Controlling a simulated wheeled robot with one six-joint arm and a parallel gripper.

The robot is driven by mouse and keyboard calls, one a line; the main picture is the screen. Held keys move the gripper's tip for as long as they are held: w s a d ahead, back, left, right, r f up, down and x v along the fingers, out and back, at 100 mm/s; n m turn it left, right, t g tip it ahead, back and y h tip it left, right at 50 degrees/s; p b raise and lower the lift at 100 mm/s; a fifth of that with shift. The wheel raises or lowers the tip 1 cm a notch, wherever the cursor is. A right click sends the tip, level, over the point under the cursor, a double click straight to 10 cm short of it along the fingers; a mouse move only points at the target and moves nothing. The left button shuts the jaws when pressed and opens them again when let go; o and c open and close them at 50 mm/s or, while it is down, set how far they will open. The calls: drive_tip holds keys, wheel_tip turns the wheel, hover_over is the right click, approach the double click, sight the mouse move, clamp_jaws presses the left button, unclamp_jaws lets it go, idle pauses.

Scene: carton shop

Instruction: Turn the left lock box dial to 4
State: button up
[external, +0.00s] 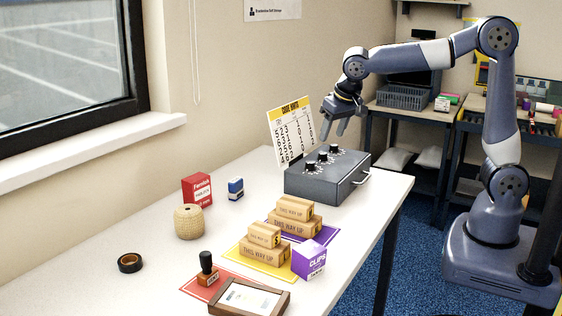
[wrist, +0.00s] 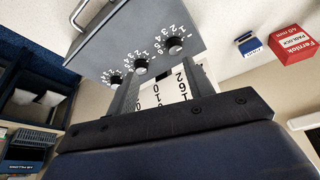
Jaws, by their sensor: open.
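The grey lock box (external: 330,187) stands on the white table and has three black dials in a row on its sloping top. The leftmost dial (external: 310,165) in the external view appears to be the largest-looking dial (wrist: 174,45) in the wrist view, with white numerals around it. Its pointer setting is too small to read. The middle dial (wrist: 140,66) and the far dial (wrist: 114,80) also show. My gripper (external: 331,137) is open and empty, tilted downward above the far side of the box. In the wrist view its fingers (wrist: 162,85) are apart from the dials.
A white card with a yellow header (external: 290,130) stands close behind the box, near my fingers. A metal handle (external: 362,178) is on the box's right side.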

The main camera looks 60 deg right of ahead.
sight(310, 162)
drive_tip(key=w+f, duration=0.2)
drive_tip(key=f, duration=0.1)
drive_tip(key=w+f, duration=0.2)
drive_tip(key=f, duration=0.1)
drive_tip(key=w+f, duration=0.2)
drive_tip(key=f, duration=0.1)
drive_tip(key=shift+w+f, duration=0.2)
drive_tip(key=shift+f, duration=0.2)
drive_tip(key=shift+c, duration=0.5)
drive_tip(key=c, duration=0.9)
